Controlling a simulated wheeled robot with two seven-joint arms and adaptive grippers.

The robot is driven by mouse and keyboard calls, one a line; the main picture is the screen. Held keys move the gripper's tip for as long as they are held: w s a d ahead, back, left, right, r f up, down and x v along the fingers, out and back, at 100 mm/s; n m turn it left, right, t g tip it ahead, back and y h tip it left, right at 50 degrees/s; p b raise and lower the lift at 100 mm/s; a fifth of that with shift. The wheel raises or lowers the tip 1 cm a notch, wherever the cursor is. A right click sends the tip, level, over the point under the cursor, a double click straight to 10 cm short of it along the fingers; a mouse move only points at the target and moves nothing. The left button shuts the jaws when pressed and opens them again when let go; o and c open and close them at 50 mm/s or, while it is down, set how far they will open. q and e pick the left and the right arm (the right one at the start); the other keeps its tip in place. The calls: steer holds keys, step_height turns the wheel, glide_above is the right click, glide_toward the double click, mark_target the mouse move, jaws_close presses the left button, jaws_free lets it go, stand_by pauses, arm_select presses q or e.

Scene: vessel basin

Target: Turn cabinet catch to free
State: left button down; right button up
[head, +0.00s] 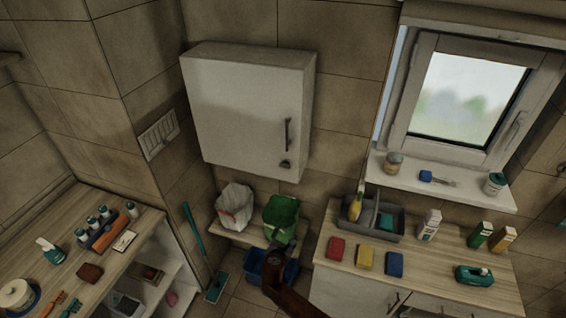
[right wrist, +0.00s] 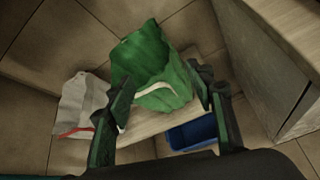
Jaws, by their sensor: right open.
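A white wall cabinet (head: 240,110) hangs on the tiled wall with its door shut. A dark vertical handle (head: 288,134) is near the door's right edge. The small dark catch (head: 286,164) sits below the handle, near the door's lower right corner; its exact setting is too small to tell. My right gripper (head: 283,250) is below the cabinet and the catch, in front of the green bag. In the right wrist view its two fingers (right wrist: 162,100) are spread apart with nothing held between them. My left gripper is not in view.
A white bag (head: 234,207) and a green bag (head: 281,216) stand on a low shelf under the cabinet. A blue bin (head: 262,270) is below. A counter with a grey caddy (head: 390,228) and sponges is at right. The wall before the cabinet is clear.

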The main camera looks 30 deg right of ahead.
steer(key=w+r+n+t+h+p, duration=0.2)
steer(key=w+r+h, duration=0.15)
steer(key=r, duration=1.45)
steer(key=n+h+p, duration=0.1)
steer(key=h, duration=0.1)
glide_toward(284, 167)
steer(key=x, duration=0.2)
steer(key=shift+t, duration=0.3)
steer(key=p+x, duration=0.1)
steer(key=x, duration=0.4)
steer(key=shift+d+r, duration=0.1)
steer(key=shift+d, duration=0.05)
steer(key=shift+w+d, duration=0.35)
steer(key=shift+d, duration=0.15)
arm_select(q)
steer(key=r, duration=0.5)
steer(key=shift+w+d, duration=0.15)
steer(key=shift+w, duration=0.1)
arm_select(e)
steer(key=shift+c, duration=0.3)
steer(key=c, duration=1.1)
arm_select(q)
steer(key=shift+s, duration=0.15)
